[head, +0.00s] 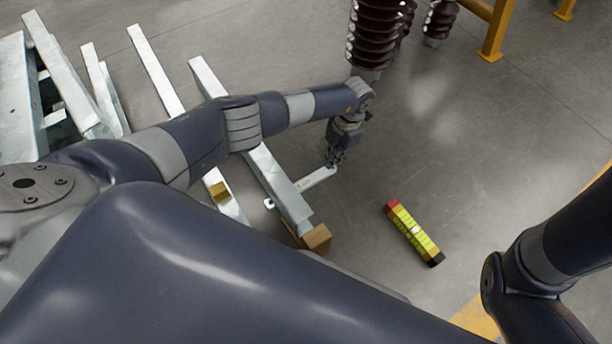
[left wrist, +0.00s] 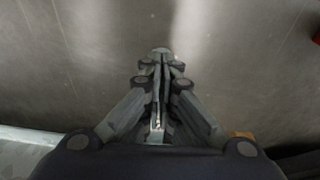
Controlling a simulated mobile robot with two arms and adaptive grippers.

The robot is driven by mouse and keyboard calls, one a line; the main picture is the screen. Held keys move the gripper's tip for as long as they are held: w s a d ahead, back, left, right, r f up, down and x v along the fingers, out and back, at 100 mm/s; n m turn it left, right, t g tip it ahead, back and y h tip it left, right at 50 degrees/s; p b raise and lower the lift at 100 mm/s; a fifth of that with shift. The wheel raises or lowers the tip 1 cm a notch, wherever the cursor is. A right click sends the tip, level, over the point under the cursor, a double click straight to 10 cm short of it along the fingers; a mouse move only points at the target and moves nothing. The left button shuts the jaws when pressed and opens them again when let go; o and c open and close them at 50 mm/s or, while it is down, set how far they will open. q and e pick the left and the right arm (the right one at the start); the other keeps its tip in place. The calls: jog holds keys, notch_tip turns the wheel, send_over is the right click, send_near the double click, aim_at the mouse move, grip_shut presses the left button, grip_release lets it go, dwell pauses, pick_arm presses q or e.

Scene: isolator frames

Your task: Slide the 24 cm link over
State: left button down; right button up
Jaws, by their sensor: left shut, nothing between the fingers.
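The link, a short pale metal bar (head: 318,179), shows in the head view beside the end part of a galvanised steel beam (head: 278,185). A small pale end with a dark hole (head: 269,203) shows on the beam's other side; I cannot tell whether it belongs to the same bar. My left gripper (head: 331,163) points down at the bar's far right end, very close to it; whether they touch is unclear. In the left wrist view its fingers (left wrist: 160,54) are shut together with nothing between the tips. My right arm enters at the right, its gripper out of view.
A wooden block (head: 317,238) is at the beam's near end. More steel beams lie left. Brown ribbed insulators (head: 378,35) stand behind.

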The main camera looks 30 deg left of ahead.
aim_at(304, 183)
pick_arm(q)
jog(key=s+a+b, duration=0.1)
jog(key=s, duration=0.1)
jog(key=s+a, duration=0.2)
jog(key=s, duration=0.1)
jog(key=s+a+b, duration=0.1)
jog(key=s+a, duration=0.1)
jog(key=s, duration=0.1)
jog(key=shift+s+f+b, duration=0.1)
jog(key=shift+s+b, duration=0.15)
jog(key=shift+b, duration=0.1)
jog(key=shift+d+f+b, duration=0.1)
jog(key=shift+f+b, duration=0.2)
jog(key=shift+b, duration=0.25)
jog(key=shift+f+b, duration=0.25)
jog(key=shift+b, duration=0.05)
jog(key=shift+f, duration=0.2)
